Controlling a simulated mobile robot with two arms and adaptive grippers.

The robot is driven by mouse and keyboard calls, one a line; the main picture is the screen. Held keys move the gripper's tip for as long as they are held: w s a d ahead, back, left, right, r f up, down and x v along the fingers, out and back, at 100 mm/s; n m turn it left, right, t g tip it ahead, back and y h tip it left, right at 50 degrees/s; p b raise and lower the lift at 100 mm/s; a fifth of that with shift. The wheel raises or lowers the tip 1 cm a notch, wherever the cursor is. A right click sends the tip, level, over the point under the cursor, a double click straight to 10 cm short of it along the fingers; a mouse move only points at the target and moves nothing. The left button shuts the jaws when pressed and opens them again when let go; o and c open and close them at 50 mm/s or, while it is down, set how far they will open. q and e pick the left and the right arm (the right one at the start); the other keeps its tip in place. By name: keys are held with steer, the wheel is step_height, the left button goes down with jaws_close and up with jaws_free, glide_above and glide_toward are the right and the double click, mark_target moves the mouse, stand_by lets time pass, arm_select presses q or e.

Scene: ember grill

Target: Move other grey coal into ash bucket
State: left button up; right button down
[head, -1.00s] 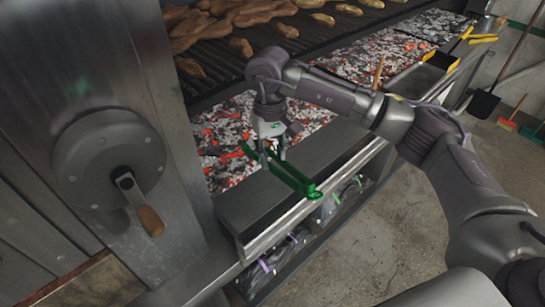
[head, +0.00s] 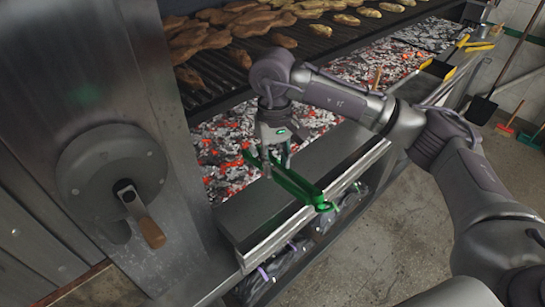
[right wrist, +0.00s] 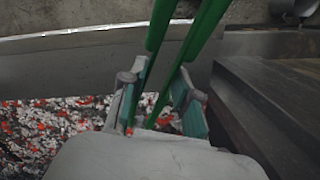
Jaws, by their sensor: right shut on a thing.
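My right gripper (head: 276,168) is shut on green tongs (head: 303,190), above the front edge of the coal bed (head: 225,150). In the right wrist view the tongs (right wrist: 190,55) run up from between the fingers (right wrist: 160,100). The tongs slant across the dark front ledge in the head view. The coal bed holds many grey-white and glowing red coals, also in the right wrist view (right wrist: 50,128). I cannot single out one grey coal, nor tell whether the tongs hold any. No ash bucket can be made out. My left gripper is not in view.
The grill rack (head: 240,70) with browned meat lies above the coals. A metal panel with a crank wheel (head: 112,175) stands at left. Dark bags (head: 280,270) sit under the ledge (head: 265,205).

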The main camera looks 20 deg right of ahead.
mark_target(301, 195)
steer(key=shift+s+d+r+b, duration=0.1)
steer(key=shift+s+r, duration=0.3)
steer(key=shift+s, duration=1.5)
steer(key=shift+s+d+r+b, duration=0.15)
steer(key=shift+s+r, duration=0.25)
steer(key=shift+s, duration=1.5)
steer(key=shift+s+d+r+b, duration=0.1)
steer(key=shift+s+r, duration=0.3)
steer(key=shift+s, duration=1.5)
